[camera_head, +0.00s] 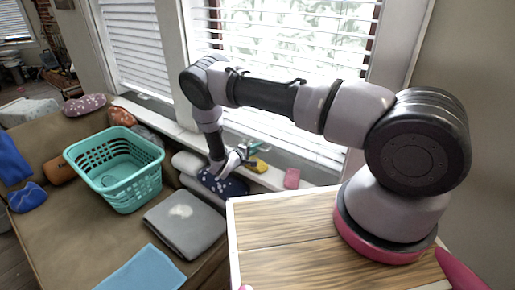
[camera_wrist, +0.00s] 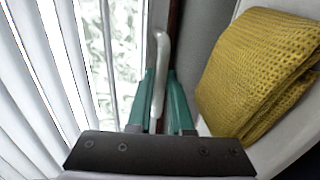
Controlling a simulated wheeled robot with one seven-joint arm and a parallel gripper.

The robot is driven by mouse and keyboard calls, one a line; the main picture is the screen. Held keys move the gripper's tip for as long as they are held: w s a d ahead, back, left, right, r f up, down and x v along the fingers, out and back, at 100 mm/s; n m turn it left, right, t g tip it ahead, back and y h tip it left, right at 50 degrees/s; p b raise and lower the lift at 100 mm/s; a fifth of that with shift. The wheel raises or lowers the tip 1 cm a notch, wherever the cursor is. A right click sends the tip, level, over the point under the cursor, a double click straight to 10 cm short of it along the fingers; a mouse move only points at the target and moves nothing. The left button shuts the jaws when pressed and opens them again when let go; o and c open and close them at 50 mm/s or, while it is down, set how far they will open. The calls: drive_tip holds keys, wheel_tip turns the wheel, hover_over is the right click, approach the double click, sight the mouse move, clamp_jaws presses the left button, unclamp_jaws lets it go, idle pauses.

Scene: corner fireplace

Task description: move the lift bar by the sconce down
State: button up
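The lift bar (camera_wrist: 161,62) shows in the wrist view as a pale, rounded bar with a hooked top, beside the window and its blinds. My gripper (camera_wrist: 161,88) has teal fingers close on both sides of the bar, and it looks shut on it. In the head view my gripper (camera_head: 255,146) is low at the window sill, at the end of my downward-bent arm. The bar is too small to make out there. I cannot make out a sconce in either view.
A folded yellow cloth (camera_wrist: 262,72) lies just right of my gripper; it also shows on the sill in the head view (camera_head: 258,166). A pink item (camera_head: 292,178) is further right. White slatted blinds (camera_wrist: 45,85) are close on the left. A teal basket (camera_head: 120,185) sits on the brown couch.

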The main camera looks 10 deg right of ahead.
drive_tip(key=shift+o, duration=1.2)
drive_tip(key=shift+a, duration=0.1)
drive_tip(key=v, duration=1)
drive_tip(key=shift+s+a, duration=0.2)
drive_tip(key=shift+s, duration=0.1)
drive_tip(key=shift+r, duration=0.1)
